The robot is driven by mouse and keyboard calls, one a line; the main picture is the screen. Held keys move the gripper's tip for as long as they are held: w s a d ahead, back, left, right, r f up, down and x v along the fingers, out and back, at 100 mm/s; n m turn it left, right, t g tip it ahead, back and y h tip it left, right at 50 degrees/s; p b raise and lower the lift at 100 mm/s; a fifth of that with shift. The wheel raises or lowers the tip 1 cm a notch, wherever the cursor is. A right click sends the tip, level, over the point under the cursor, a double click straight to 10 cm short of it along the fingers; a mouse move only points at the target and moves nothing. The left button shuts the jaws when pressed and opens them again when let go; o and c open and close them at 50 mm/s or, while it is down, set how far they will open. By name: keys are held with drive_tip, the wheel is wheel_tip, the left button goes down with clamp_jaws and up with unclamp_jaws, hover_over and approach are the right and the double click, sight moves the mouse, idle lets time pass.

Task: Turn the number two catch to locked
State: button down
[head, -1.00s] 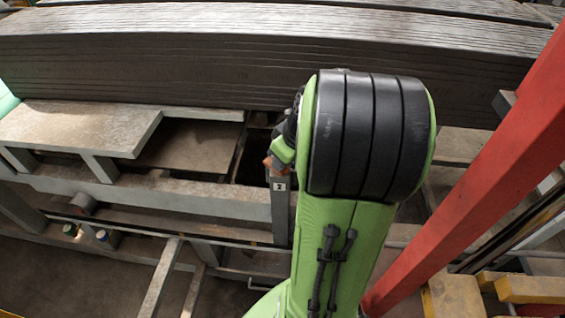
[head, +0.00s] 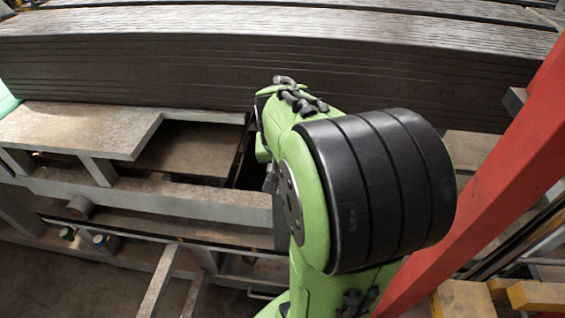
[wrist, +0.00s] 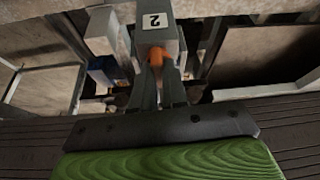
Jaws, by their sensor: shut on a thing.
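In the wrist view, the number two catch shows as an orange handle (wrist: 156,56) on a grey post. A white label with a 2 (wrist: 153,21), upside down in this view, sits on that post. My gripper (wrist: 158,74) is shut on the orange handle, with a finger on either side of it. Most of the handle is hidden between the fingers, and I cannot read whether it stands at locked. In the head view my green and black arm covers the catch, its label and my gripper.
A long stack of dark ribbed boards (head: 200,75) runs across the back. A grey steel frame (head: 150,192) with a flat plate (head: 75,128) lies to the left. A red slanted beam (head: 490,170) stands close to the right of my arm. A blue block (wrist: 105,69) sits beside the post.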

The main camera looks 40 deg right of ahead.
drive_tip(key=shift+s+a+f+m, duration=0.1)
drive_tip(key=shift+f+m, duration=0.1)
drive_tip(key=shift+m, duration=0.4)
drive_tip(key=shift+g, duration=0.3)
drive_tip(key=c, duration=1.2)
unclamp_jaws()
drive_tip(key=shift+o, duration=0.2)
drive_tip(key=p+v, duration=0.3)
drive_tip(key=v, duration=1.2)
drive_tip(key=shift+a+r+p, duration=0.2)
drive_tip(key=shift+r+p, duration=0.15)
